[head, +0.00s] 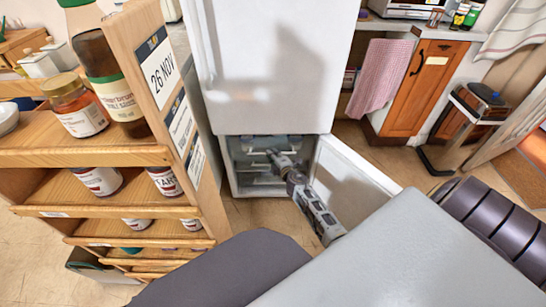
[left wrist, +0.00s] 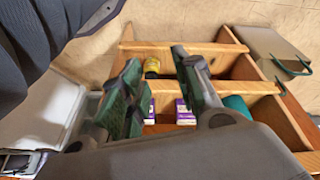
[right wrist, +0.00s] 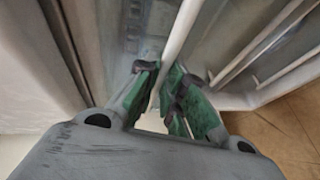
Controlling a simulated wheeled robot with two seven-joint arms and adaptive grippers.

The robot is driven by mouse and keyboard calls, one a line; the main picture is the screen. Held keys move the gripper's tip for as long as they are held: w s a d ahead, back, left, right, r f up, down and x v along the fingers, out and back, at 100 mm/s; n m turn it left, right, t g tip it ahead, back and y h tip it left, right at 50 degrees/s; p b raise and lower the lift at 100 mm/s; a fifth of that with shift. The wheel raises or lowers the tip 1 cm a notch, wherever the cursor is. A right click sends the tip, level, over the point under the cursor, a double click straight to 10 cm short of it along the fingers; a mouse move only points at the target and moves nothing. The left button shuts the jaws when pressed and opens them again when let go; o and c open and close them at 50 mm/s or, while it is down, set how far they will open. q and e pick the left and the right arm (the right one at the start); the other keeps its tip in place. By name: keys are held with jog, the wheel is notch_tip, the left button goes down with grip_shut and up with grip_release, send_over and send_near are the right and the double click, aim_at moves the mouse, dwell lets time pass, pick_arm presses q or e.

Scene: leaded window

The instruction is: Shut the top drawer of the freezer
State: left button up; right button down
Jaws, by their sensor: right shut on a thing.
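The freezer (head: 232,185) is the lower compartment of a white fridge, and its door (head: 350,178) stands open to the right. The top drawer (head: 250,143) shows just under the upper door; how far out it stands is hard to tell. My right gripper (head: 273,156) is at the drawer's front. In the right wrist view my right gripper (right wrist: 168,78) is closed around a pale bar (right wrist: 184,28), which looks like the drawer's front edge. My left gripper (left wrist: 152,62) is open and empty, above a wooden shelf rack, and is outside the head view.
A wooden rack (head: 110,153) with jars and bottles stands left of the fridge. Orange cupboards (head: 412,95), a pink towel (head: 380,72) and a metal bin (head: 465,125) are at the right. Tiled floor (head: 385,155) is clear beyond the freezer door.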

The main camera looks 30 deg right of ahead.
aim_at(274, 147)
jog(key=shift+w+d+f+b, duration=0.1)
jog(key=shift+w+d+b, duration=0.15)
jog(key=shift+w+d, duration=0.55)
jog(key=shift+w+d+r+b, duration=0.1)
jog(key=shift+w+d+b, duration=0.25)
jog(key=shift+w, duration=0.9)
jog(key=shift+w+d+f+b, duration=0.15)
jog(key=shift+w+d, duration=0.5)
jog(key=shift+w, duration=0.35)
jog(key=shift+w+d, duration=0.2)
jog(key=shift+w, duration=0.15)
jog(key=shift+d+r, duration=0.1)
jog(key=shift+r, duration=0.1)
jog(key=c, duration=1.5)
grip_release()
jog(key=shift+w+f, duration=0.1)
jog(key=shift+w, duration=0.1)
jog(key=shift+s+d, duration=0.1)
jog(key=shift+s, duration=0.1)
